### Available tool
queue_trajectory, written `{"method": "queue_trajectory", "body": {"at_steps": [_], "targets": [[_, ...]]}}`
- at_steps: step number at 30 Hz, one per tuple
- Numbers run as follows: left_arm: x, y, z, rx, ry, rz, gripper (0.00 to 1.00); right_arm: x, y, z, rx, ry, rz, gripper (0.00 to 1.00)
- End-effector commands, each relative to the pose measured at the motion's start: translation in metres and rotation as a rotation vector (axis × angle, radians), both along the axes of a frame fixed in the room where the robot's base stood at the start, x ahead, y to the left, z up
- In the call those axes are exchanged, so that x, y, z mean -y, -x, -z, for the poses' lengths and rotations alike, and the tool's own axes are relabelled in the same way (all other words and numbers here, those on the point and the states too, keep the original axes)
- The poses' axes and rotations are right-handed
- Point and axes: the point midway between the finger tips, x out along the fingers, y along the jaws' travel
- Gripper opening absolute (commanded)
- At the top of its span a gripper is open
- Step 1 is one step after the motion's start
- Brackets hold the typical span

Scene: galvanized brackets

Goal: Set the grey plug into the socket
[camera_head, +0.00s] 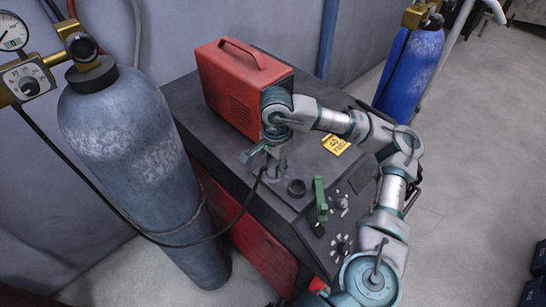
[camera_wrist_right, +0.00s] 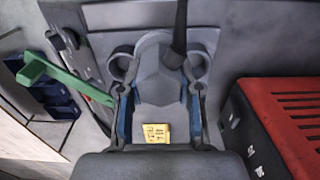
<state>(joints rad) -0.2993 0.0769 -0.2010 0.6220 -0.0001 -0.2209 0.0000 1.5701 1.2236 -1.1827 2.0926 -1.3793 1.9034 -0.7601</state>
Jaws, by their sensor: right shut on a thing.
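My right gripper (camera_head: 272,158) is above the dark top of the machine, beside the red box. In the right wrist view its two fingers (camera_wrist_right: 160,108) are shut on the grey plug (camera_wrist_right: 157,75), one on each side. A black cable (camera_wrist_right: 180,25) leaves the plug and also runs left in the head view (camera_head: 247,205). Under the plug lies a grey plate (camera_wrist_right: 206,40) with round shapes at its sides. The plug hides the middle of this plate, so I cannot tell where the socket opening is or whether the plug is in it. My left gripper is not in view.
A green lever (camera_head: 320,198) and several knobs (camera_head: 341,240) stand on the front panel. The red box (camera_head: 240,85) stands behind. A grey gas cylinder (camera_head: 130,150) is at left, a blue one (camera_head: 410,72) at right.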

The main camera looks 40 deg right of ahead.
Motion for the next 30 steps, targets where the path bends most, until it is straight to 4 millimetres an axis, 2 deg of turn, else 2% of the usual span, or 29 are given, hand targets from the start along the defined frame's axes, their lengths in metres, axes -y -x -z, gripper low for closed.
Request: {"method": "queue_trajectory", "body": {"at_steps": [1,6,13,17,24,30], "targets": [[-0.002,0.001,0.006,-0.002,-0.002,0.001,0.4,-0.005,0.013,0.002,0.002,-0.001,-0.004,0.0],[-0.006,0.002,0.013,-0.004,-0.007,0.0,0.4,-0.022,0.052,-0.002,0.002,-0.004,-0.002,0.0],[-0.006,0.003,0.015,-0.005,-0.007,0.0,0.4,-0.036,0.082,-0.009,0.0,-0.006,0.007,0.0],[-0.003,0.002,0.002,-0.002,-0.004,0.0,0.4,-0.029,0.081,-0.019,-0.001,-0.019,0.058,0.0],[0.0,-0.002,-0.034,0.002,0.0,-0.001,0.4,0.014,0.062,-0.041,-0.001,-0.029,0.241,0.0],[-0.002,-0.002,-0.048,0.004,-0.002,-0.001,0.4,0.044,0.055,-0.048,0.0,-0.01,0.338,0.0]]}}
